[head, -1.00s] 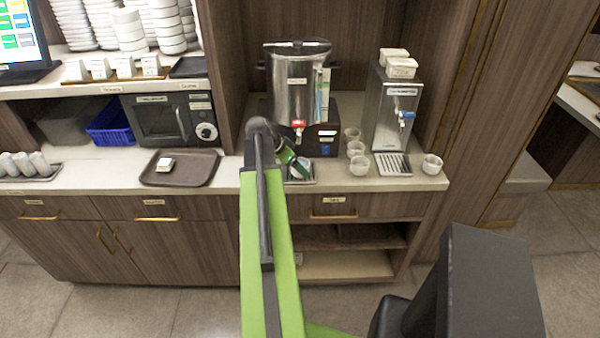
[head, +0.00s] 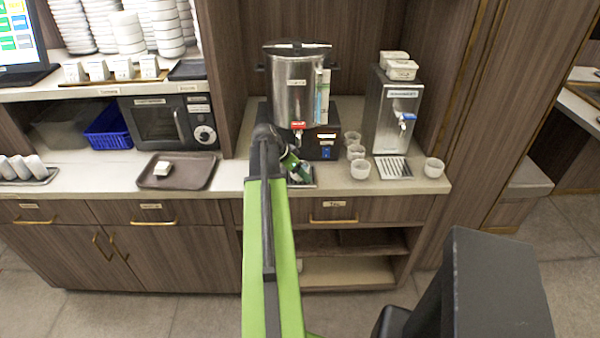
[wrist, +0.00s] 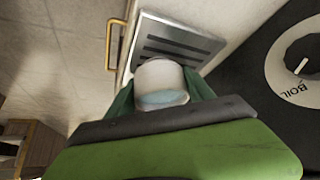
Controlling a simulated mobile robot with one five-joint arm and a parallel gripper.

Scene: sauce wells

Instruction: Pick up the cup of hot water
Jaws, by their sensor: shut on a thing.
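The cup of hot water (wrist: 160,78) is white and shows in the wrist view with pale bluish water inside. My gripper (wrist: 160,92) is shut on it, with a green finger on each side. The cup is over or near the slotted drip tray (wrist: 175,45) of the boiler; I cannot tell whether it touches the tray. In the head view, my gripper (head: 298,168) is in front of the steel water boiler (head: 297,85), below its red tap (head: 298,125). My arm hides the cup there.
Several white cups (head: 360,169) stand on the counter right of the boiler, near a second dispenser (head: 395,115). A brown tray (head: 205,170) with a small white item lies to the left. A microwave (head: 165,122) stands behind that tray. The counter's front edge is close to my gripper.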

